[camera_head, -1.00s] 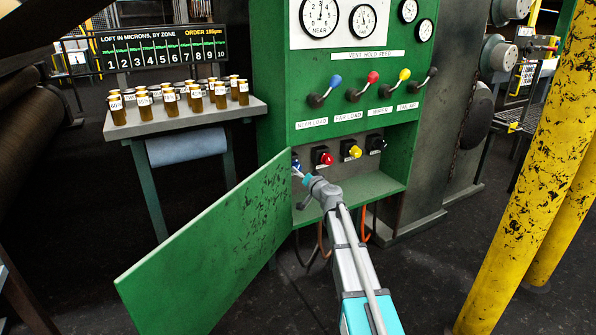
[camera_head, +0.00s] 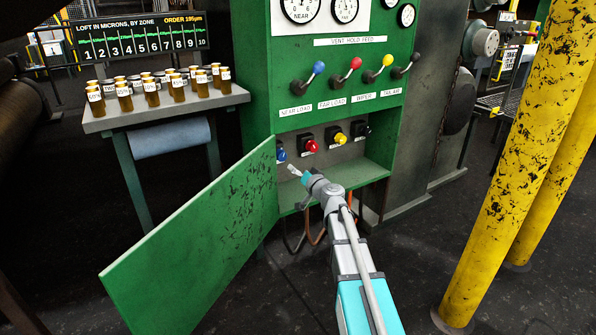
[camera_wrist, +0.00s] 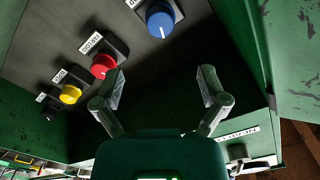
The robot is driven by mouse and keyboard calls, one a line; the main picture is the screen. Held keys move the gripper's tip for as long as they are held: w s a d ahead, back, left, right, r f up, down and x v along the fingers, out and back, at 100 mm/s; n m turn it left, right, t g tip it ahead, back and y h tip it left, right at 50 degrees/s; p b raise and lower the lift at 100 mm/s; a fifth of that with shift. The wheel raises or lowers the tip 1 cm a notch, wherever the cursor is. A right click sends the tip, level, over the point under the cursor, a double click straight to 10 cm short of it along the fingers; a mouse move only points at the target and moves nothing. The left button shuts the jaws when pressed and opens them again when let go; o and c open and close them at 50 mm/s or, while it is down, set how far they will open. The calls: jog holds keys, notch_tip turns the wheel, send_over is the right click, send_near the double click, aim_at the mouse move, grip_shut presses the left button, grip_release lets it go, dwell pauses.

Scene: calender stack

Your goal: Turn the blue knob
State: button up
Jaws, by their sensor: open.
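The blue knob (camera_head: 281,154) sits at the left end of a row of knobs inside the open lower bay of the green cabinet (camera_head: 262,75). In the wrist view the blue knob (camera_wrist: 160,20) shows at the top, with a white mark on its face. My gripper (camera_head: 293,170) is in front of the bay, just to the lower right of the blue knob and apart from it. In the wrist view my gripper (camera_wrist: 161,88) has its two fingers spread, with nothing between them.
Red (camera_head: 311,146), yellow (camera_head: 340,138) and black (camera_head: 365,130) knobs follow to the right. The open green door (camera_head: 200,235) stands left of my arm. Several coloured levers are above. A table (camera_head: 165,112) with several jars is at left; yellow posts (camera_head: 515,170) are at right.

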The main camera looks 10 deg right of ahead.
aim_at(283, 158)
jog(key=shift+s, duration=0.1)
jog(key=n, duration=0.1)
jog(key=s+n, duration=0.1)
jog(key=n, duration=0.3)
jog(key=shift+s+d+f, duration=0.2)
jog(key=shift+s, duration=0.05)
jog(key=shift+w, duration=0.1)
jog(key=x, duration=1.3)
jog(key=shift+w+a+f, duration=0.1)
jog(key=shift+w+a, duration=0.05)
jog(key=shift+w, duration=0.15)
jog(key=c, duration=1.1)
jog(key=shift+m, duration=2.3)
jog(key=shift+c, duration=0.2)
